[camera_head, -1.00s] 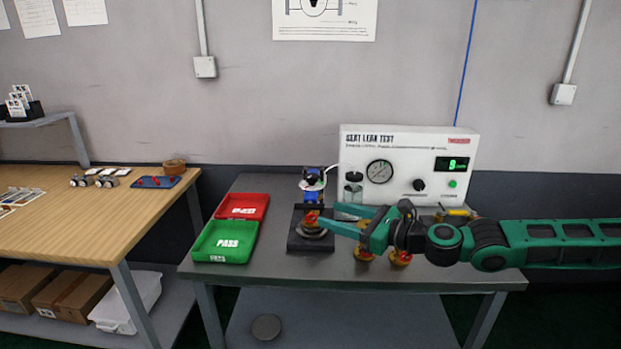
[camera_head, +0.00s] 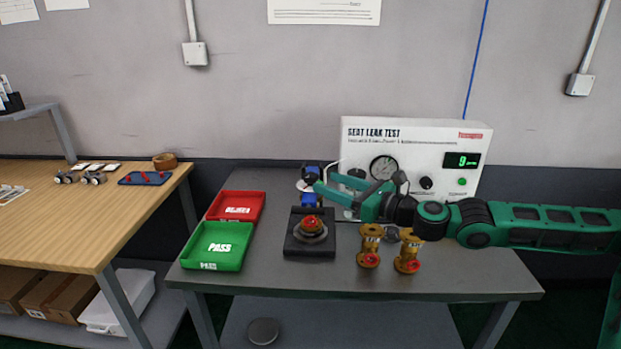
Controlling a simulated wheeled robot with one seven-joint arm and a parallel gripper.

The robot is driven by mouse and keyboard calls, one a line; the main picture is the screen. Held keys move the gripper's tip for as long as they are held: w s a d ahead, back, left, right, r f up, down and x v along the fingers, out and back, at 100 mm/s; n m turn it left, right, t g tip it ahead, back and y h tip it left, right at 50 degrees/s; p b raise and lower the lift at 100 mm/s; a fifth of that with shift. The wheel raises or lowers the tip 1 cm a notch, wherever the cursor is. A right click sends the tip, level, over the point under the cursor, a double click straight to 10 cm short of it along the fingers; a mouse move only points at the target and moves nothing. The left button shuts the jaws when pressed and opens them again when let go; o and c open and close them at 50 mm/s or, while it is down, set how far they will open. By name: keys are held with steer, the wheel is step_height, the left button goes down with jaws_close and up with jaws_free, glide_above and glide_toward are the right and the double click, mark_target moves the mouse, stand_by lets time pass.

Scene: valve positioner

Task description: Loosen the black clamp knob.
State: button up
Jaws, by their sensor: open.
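A blue and black clamp post (camera_head: 312,198) stands at the back of the black test fixture (camera_head: 296,247). A dark part (camera_head: 311,168) tops the post, but I cannot clearly make out the clamp knob's shape. My gripper (camera_head: 326,181) is open and reaches in from the right, its fingertips close to the right side of the post's upper part. I cannot tell whether they touch it. A brass valve part with a red top (camera_head: 311,225) sits in the fixture, in front of and below my gripper.
Two brass valves, one on the left (camera_head: 370,244) and one on the right (camera_head: 409,251), stand right of the fixture. The seat leak tester (camera_head: 415,150) stands behind my arm. A green PASS tray (camera_head: 217,246) and a red tray (camera_head: 236,206) lie left. The table front is clear.

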mark_target(311, 175)
steer(key=x, duration=0.7)
steer(key=shift+a, duration=0.15)
steer(key=c, duration=1.1)
steer(key=shift+o, duration=0.2)
steer(key=shift+w, duration=0.1)
